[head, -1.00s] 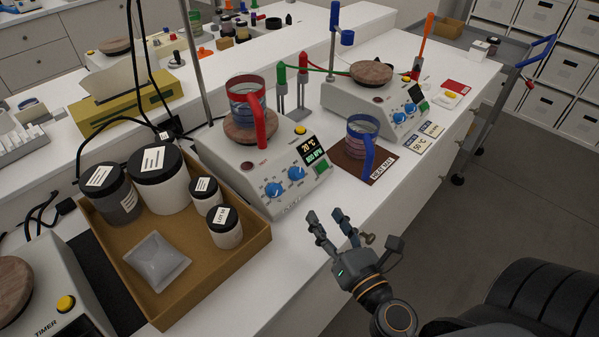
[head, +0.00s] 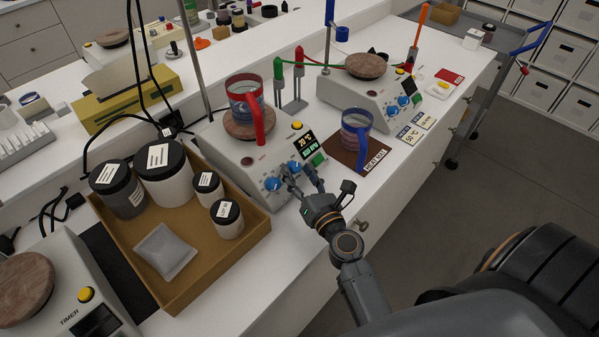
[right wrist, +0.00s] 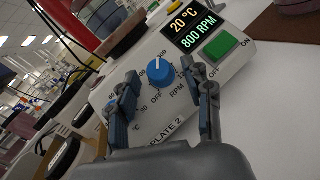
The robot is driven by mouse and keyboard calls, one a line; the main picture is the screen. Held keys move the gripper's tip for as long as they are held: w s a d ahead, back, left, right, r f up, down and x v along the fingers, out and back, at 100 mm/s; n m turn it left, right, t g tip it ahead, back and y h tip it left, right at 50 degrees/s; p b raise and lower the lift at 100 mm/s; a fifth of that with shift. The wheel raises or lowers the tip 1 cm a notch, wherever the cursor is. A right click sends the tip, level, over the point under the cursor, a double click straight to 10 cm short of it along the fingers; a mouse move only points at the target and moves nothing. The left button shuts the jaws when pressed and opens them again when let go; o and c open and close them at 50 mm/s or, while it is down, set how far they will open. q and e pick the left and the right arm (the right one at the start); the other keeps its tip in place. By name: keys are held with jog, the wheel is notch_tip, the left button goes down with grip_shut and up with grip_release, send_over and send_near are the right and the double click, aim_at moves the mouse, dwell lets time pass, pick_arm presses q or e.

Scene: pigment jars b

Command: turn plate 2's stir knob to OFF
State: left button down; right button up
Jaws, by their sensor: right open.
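Plate 2 (head: 235,150) is a white hotplate with two blue knobs on its sloped front. The stir knob (right wrist: 159,71), marked RPM, shows a white pointer mark on its upper part, away from the OFF label. In the head view it is the right-hand knob (head: 294,167), partly covered by my fingers. The display (right wrist: 192,30) reads 20 °C and 800 RPM. My right gripper (right wrist: 168,85) is open, with its fingers left and right of the stir knob in the picture. Contact cannot be told. My left gripper is not in view.
A mug with a red handle (head: 243,95) stands on plate 2's round top. A brown tray of jars (head: 262,232) stands left of my gripper. A blue-handled mug (head: 355,128) stands on a mat to the right. A green button (right wrist: 221,43) sits near the knob.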

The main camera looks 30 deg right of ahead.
jog(key=shift+c, duration=1.3)
grip_shut()
